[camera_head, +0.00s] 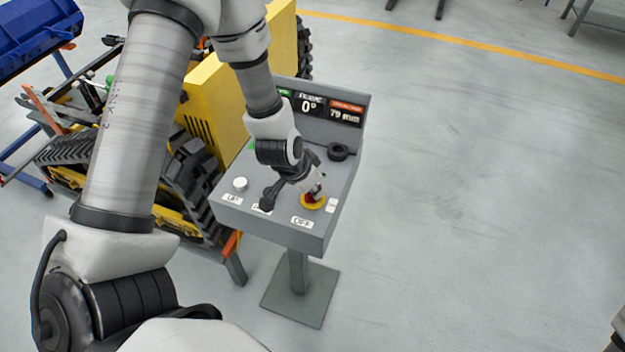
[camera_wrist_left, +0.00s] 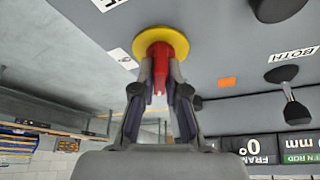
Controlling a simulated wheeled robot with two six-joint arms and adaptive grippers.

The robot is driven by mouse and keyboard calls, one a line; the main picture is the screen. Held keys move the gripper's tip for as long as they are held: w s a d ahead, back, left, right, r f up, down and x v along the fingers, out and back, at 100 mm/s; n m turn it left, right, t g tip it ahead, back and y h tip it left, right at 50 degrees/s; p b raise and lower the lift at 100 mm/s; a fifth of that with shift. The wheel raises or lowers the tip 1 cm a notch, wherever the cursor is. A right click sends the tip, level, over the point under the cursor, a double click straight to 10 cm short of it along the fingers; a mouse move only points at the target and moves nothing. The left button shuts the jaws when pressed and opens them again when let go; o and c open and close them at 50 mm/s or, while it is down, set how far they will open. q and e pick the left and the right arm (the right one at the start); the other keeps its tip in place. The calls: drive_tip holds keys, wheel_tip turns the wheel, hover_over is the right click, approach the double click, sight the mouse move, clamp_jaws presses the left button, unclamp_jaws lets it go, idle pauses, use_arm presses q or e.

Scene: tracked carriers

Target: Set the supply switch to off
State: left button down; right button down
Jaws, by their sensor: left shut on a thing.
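The supply switch is a red handle (camera_wrist_left: 160,62) on a round yellow plate (camera_wrist_left: 152,42), set in the grey console's sloped top. In the head view, its yellow plate (camera_head: 313,204) shows near the console's front right corner. A white label reading OFF (camera_head: 302,222) lies in front of it, and a smaller white label (camera_head: 332,205) lies to its right. My left gripper (camera_head: 315,190) is at the switch; in the wrist view its fingers (camera_wrist_left: 161,84) close around the red handle's end. The handle's exact pointing direction is hard to tell. My right gripper is out of view.
The grey console (camera_head: 315,239) also carries a white knob (camera_head: 240,184), a black lever (camera_head: 267,203), a black round knob (camera_head: 339,152) and a display (camera_head: 310,106) reading 0° and 79 mm. A yellow tracked machine (camera_head: 215,95) stands close behind left. Floor on the right is clear.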

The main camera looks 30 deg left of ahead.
use_arm(q)
drive_tip(key=n+y, duration=0.2)
drive_tip(key=n, duration=0.3)
drive_tip(key=shift+s+f, duration=0.1)
idle(0.4)
drive_tip(key=c, duration=1.2)
unclamp_jaws()
drive_tip(key=v, duration=1.2)
